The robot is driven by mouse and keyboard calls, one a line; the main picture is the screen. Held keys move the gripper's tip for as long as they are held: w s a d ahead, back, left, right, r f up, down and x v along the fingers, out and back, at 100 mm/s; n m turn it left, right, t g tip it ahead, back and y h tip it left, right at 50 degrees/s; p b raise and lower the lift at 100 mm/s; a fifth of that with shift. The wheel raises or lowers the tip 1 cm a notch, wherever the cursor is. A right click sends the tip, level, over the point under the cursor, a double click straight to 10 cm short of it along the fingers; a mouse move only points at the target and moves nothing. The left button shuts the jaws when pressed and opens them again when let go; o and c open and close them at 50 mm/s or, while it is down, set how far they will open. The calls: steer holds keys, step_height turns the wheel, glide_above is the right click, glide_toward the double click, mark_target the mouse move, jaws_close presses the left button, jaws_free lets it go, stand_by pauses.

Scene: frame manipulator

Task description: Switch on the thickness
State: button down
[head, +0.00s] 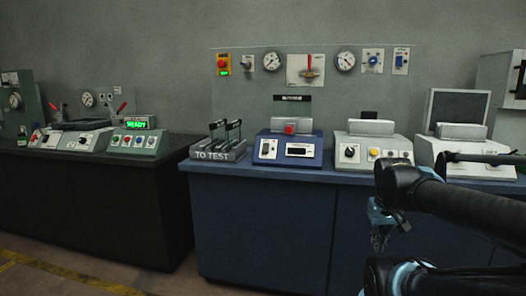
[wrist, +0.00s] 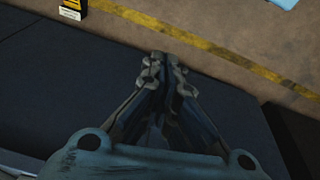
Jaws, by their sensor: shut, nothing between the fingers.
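No label reading "thickness" is legible, so I cannot tell for certain which device it names. A blue instrument (head: 288,150) with a rocker switch, a small display and a red part on top sits on the blue bench. A second pale instrument (head: 460,152) stands farther right, partly behind my arm. My gripper (head: 380,238) hangs low in front of the bench, apart from every device. In the wrist view my gripper (wrist: 166,62) is shut and empty, pointing down.
A rack marked "TO TEST" (head: 219,143) stands at the blue bench's (head: 260,215) left end. A back panel (head: 330,95) carries gauges, a red lever and switches. A dark bench (head: 90,205) at left bears a green-lit "READY" box (head: 136,139). Floor in front is clear, with yellow tape (head: 70,275).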

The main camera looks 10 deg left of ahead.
mark_target(263, 151)
steer(key=w+a+r+n+t+h, duration=0.15)
steer(key=w+a+r+n, duration=0.25)
steer(key=w+a+r, duration=0.65)
steer(key=w+a+r+n+t, duration=0.2)
steer(key=w+a+r+n, duration=0.4)
steer(key=w, duration=0.7)
steer(key=w+a+r+n+t, duration=0.1)
steer(key=w+a+r+n, duration=0.1)
steer(key=a, duration=0.8)
steer(key=w+a+r+n+t+y, duration=0.1)
steer(key=w+a+r+n, duration=0.1)
steer(key=a, duration=0.7)
steer(key=w+a+r+n+t+y, duration=0.1)
steer(key=w+a+r, duration=0.3)
steer(key=a, duration=0.6)
steer(key=shift+w+a+r+n, duration=0.2)
steer(key=shift+w+a+n, duration=0.1)
steer(key=shift+w+n, duration=0.65)
steer(key=shift+w, duration=0.2)
steer(key=x, duration=1.4)
steer(key=shift+d, duration=0.1)
steer(key=shift+s, duration=0.1)
